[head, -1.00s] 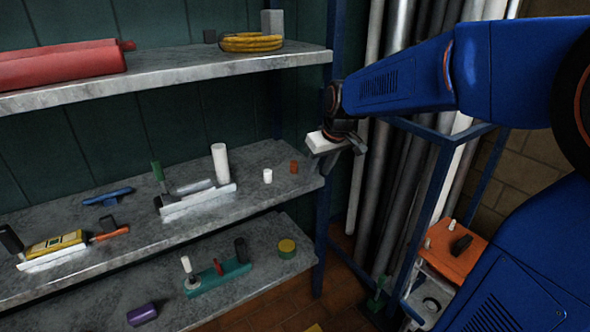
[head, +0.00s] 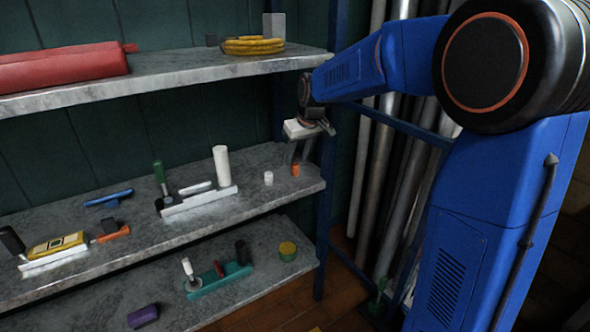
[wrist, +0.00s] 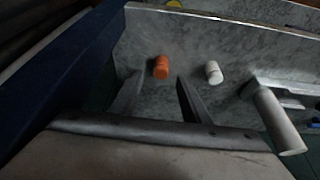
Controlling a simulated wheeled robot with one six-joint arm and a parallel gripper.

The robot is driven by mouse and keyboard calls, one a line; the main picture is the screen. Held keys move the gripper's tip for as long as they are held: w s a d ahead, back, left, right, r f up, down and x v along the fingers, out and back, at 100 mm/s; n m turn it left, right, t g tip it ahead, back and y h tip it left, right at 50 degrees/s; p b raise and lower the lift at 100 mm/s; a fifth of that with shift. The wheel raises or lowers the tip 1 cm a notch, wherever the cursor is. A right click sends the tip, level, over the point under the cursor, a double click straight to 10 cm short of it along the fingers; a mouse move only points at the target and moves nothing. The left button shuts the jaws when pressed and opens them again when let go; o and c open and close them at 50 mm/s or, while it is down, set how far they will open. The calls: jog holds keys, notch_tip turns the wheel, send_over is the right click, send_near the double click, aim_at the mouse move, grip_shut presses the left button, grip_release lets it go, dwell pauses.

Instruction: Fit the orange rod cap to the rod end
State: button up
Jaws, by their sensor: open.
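The orange rod cap (head: 295,170) is a small upright cylinder near the right end of the middle shelf. In the wrist view the orange cap (wrist: 160,67) stands just beyond and between the fingertips, apart from them. My gripper (head: 300,158) is above the cap in the head view, pointing down, open and empty. Its two fingers (wrist: 160,77) also show in the wrist view. A tall white upright rod (head: 221,164) stands by a white base on the same shelf. I cannot tell for certain whether its top is the rod end.
A small white cylinder (head: 268,178) stands just left of the cap. The upper shelf (head: 190,72) overhangs, and a blue post (head: 326,190) stands close on the right. The lower shelf holds a teal block (head: 222,281).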

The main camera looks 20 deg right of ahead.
aim_at(295, 164)
jog(key=shift+x, duration=2.55)
grip_shut()
